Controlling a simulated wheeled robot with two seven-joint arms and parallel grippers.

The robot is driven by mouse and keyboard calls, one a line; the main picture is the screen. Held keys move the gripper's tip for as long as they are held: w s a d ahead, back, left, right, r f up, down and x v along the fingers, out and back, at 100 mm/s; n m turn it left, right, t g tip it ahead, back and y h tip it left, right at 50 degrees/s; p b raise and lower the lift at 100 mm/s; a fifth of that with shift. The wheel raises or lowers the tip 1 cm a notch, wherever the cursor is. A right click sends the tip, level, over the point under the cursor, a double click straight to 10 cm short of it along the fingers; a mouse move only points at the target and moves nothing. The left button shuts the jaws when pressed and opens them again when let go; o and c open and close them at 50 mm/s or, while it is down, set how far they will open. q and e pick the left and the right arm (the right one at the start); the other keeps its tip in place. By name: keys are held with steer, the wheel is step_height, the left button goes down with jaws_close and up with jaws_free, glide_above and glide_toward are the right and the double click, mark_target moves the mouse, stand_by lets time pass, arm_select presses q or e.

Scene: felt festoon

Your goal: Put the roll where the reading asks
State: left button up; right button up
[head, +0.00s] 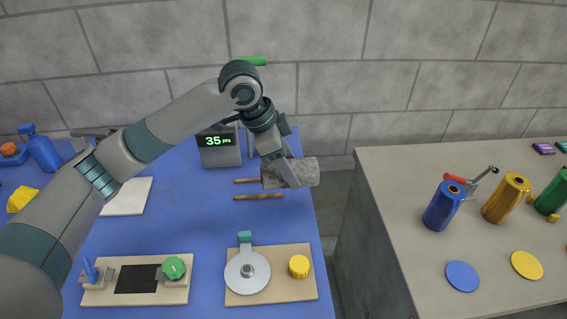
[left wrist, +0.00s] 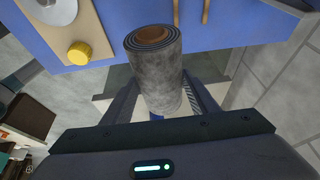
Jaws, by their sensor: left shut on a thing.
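My left gripper (head: 283,172) is shut on a grey felt roll (head: 306,173), held at the right edge of the blue table (head: 210,225). In the left wrist view the roll (left wrist: 155,70) sits between the fingers, its brown core end facing the table. The reading display (head: 217,141) stands at the back of the blue table and shows "35 pts". Two brown wooden rails (head: 260,196) lie beside the roll on the table. My right gripper is not in view.
A grey counter to the right holds blue (head: 444,206), gold (head: 506,198) and green (head: 552,192) rolls, with a blue disc (head: 462,276) and yellow disc (head: 527,265) before them. A gap separates counter and table. Boards with knobs (head: 299,266) lie at the table's front.

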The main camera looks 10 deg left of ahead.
arm_select(q)
steer(key=shift+s+a+n+t, duration=0.3)
steer(key=shift+a+n, duration=0.2)
steer(key=shift+n, duration=0.1)
steer(key=s+a+n+t+y, duration=0.2)
steer(key=s+a+n+y, duration=0.2)
steer(key=a+n, duration=0.6)
steer(key=shift+s+n+y, duration=0.3)
steer(key=shift+n+y, duration=0.1)
steer(key=shift+n, duration=1.4)
